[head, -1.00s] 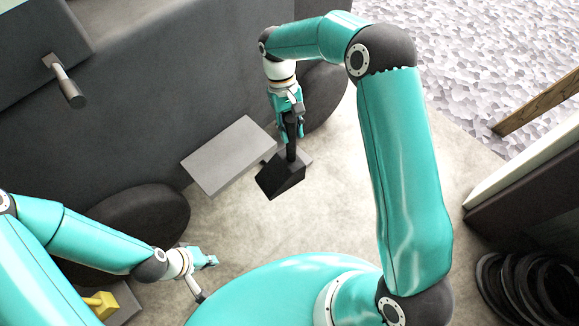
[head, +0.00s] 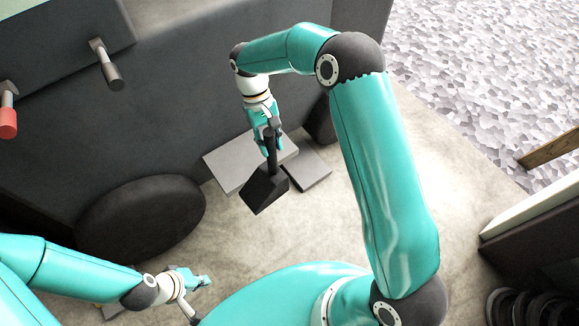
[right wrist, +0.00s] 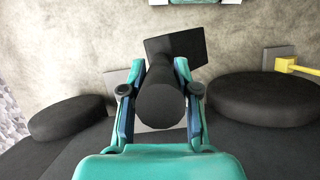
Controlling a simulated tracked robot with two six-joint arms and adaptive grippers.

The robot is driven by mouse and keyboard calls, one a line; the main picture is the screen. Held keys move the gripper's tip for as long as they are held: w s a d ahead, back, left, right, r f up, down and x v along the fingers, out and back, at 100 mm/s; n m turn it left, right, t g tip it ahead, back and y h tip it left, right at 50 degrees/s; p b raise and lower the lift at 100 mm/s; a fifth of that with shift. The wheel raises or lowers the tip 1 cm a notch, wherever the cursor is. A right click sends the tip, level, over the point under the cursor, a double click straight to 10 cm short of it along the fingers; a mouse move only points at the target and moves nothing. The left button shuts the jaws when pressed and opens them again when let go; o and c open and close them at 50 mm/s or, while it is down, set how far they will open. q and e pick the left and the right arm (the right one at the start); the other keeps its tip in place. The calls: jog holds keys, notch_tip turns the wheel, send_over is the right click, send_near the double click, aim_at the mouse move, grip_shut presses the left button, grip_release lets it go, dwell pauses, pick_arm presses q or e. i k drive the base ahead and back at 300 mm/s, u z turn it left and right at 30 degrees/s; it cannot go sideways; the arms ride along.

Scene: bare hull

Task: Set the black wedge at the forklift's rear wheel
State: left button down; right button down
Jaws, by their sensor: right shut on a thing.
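The black wedge (head: 264,191) hangs by its upright handle (head: 271,150) from my right gripper (head: 268,132), which is shut on that handle. In the right wrist view the round handle end (right wrist: 160,103) sits between the two fingers, with the wedge body (right wrist: 175,50) beyond. The forklift's dark hull (head: 200,90) runs along the left and top. One dark wheel (head: 140,218) shows at lower left; another (head: 321,120) is partly hidden behind my right arm. My left gripper (head: 195,281) is low at lower left, holding nothing that I can see; its finger gap is unclear.
A light grey step plate (head: 225,165) juts out from the hull behind the wedge. A darker grey plate (head: 310,172) lies on the floor just right of it. A yellow-handled thing (right wrist: 290,66) shows in the right wrist view. Dark rings (head: 520,308) lie at lower right.

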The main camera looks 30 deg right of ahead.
aim_at(305, 168)
jog(key=u, duration=0.1)
jog(key=k, duration=1.4)
jog(key=z, duration=0.6)
jog(key=i, duration=1.65)
jog(key=u, duration=0.05)
